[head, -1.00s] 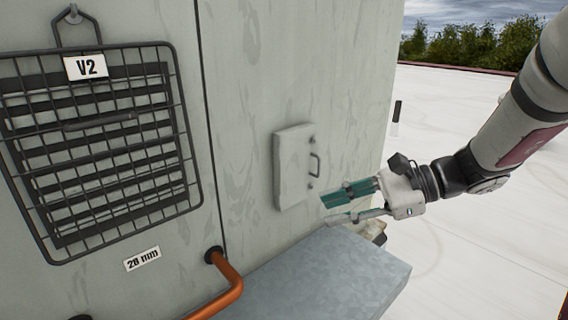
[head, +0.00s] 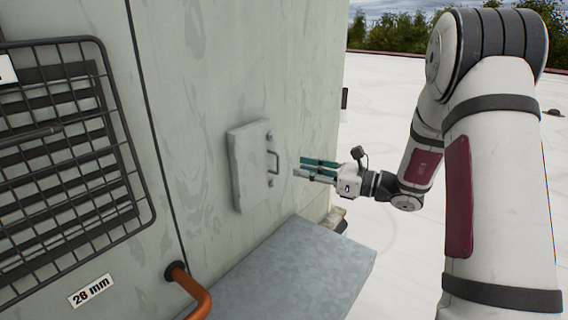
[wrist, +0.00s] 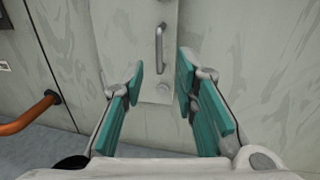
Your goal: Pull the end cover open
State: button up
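The end cover (head: 250,168) is a pale grey rectangular plate on the cooler's wall, lying flat against it as far as I can see. Its small grey bar handle (head: 275,161) stands upright near the right edge, between two round fasteners. In the wrist view the handle (wrist: 159,48) shows ahead, between and beyond my fingertips. My gripper (head: 308,168) is in front of the cover's right side, with its green fingers pointing at the handle. In the wrist view my gripper (wrist: 160,75) is open and empty, apart from the handle.
A grey metal ledge (head: 290,268) juts out below the cover. An orange pipe (head: 198,300) bends out of the wall at lower left, also in the wrist view (wrist: 30,115). A black wire grille (head: 65,150) hangs at left. White roof lies open at right.

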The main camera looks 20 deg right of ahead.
aim_at(262, 169)
jog(key=x, duration=0.6)
jog(key=shift+w+a+p, duration=0.2)
jog(key=shift+a+p, duration=0.05)
jog(key=shift+p, duration=0.1)
grip_shut()
